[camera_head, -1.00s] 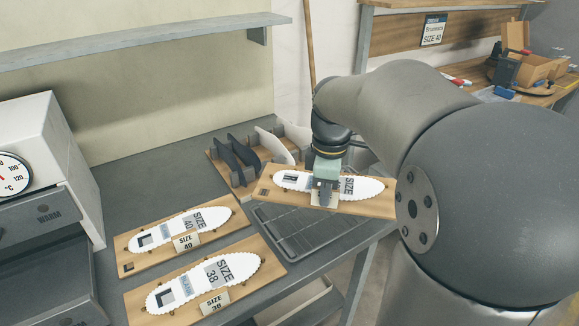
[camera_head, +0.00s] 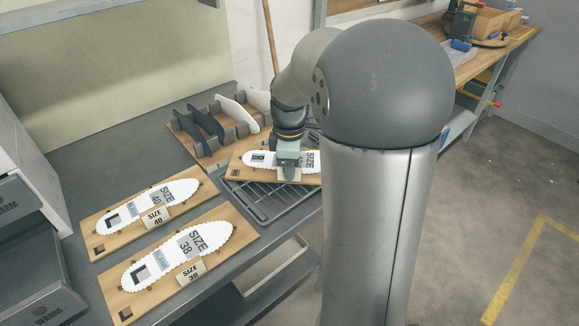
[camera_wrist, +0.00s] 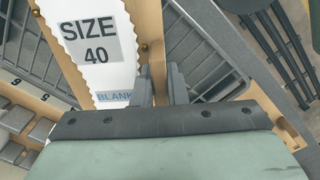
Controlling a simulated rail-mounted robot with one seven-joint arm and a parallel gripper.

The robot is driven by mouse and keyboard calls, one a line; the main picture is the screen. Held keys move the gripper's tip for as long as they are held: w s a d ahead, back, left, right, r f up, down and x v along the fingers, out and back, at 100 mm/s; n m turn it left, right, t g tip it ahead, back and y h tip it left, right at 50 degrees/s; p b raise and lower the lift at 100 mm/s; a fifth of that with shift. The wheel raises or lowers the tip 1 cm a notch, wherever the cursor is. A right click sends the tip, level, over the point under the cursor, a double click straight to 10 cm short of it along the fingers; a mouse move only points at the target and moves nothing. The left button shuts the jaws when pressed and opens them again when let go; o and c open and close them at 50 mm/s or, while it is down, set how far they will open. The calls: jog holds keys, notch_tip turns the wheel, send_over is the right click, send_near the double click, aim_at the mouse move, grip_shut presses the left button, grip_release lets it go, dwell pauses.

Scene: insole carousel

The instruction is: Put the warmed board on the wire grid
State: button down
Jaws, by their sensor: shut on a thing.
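My gripper (camera_head: 289,172) is shut on a wooden board (camera_head: 237,172) that carries a white, scalloped insole shape. In the wrist view the board (camera_wrist: 152,42) reads "SIZE 40" and "BLANK", with the gripper fingers (camera_wrist: 160,88) at its edge. The board lies roughly flat over the back part of the dark wire grid (camera_head: 272,205), whose bars also show beside the board in the wrist view (camera_wrist: 200,50). Whether the board touches the grid I cannot tell. My arm hides the board's right end in the head view.
Two similar boards lie on the grey bench at left, marked size 40 (camera_head: 102,240) and size 38 (camera_head: 118,298). A wooden rack (camera_head: 190,150) with upright dark and white insole shapes stands just behind the grid. A WARM unit (camera_head: 30,225) stands far left.

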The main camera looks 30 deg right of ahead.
jog(key=c, duration=1.5)
grip_release()
jog(key=shift+f, duration=0.1)
jog(key=shift+o, duration=0.2)
notch_tip(320, 180, up, 12)
jog(key=shift+r+p, duration=0.2)
jog(key=shift+p, duration=0.2)
